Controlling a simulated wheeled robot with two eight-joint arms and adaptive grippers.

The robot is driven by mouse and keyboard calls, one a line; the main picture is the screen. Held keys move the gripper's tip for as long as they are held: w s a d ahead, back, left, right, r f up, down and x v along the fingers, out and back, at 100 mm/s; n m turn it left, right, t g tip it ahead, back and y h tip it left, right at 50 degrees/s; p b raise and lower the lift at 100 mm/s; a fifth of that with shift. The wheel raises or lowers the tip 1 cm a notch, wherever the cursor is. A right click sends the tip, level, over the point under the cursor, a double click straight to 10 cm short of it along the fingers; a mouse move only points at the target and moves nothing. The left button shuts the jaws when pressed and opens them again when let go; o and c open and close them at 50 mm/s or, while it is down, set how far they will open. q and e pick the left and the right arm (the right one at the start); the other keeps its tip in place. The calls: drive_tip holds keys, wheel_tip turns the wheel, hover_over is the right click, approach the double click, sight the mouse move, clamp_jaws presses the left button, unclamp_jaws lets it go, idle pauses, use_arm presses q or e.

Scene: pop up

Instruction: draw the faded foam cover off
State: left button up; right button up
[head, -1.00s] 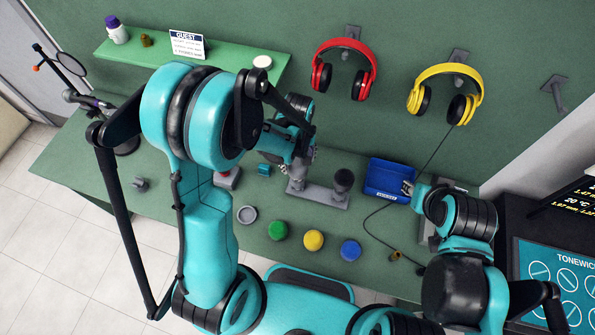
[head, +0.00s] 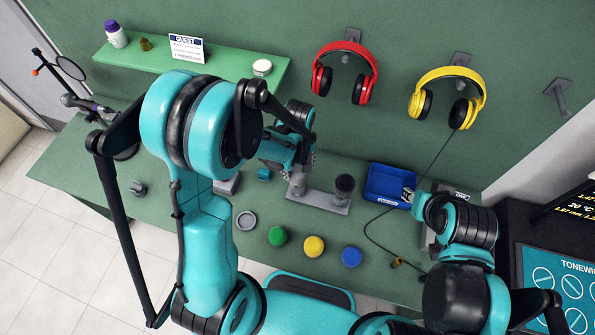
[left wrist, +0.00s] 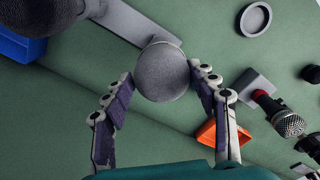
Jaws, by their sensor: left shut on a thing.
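The pale grey, round foam cover (left wrist: 163,72) sits between the two fingers of my left gripper (left wrist: 165,82) in the left wrist view. The gripper is shut on it, with a fingertip at each side. The cover is over a grey stand bar (left wrist: 128,20). In the head view my left gripper (head: 299,170) is at the left end of the grey stand (head: 325,204), and the arm hides most of the cover. A darker foam cover (head: 344,185) stands on the right end of the stand. My right gripper (head: 408,196) is by the blue bin; its fingers are too small to read.
The blue bin (head: 388,183) is right of the stand. A grey ring dish (head: 246,220) and green (head: 277,236), yellow (head: 314,246) and blue (head: 351,257) round pieces lie in front. A cable runs down from yellow headphones (head: 447,93). A microphone (left wrist: 288,122) shows in the wrist view.

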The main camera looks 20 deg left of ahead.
use_arm(q)
drive_tip(key=shift+r, duration=0.4)
drive_tip(key=shift+r+p, duration=2.95)
drive_tip(key=shift+r, duration=1)
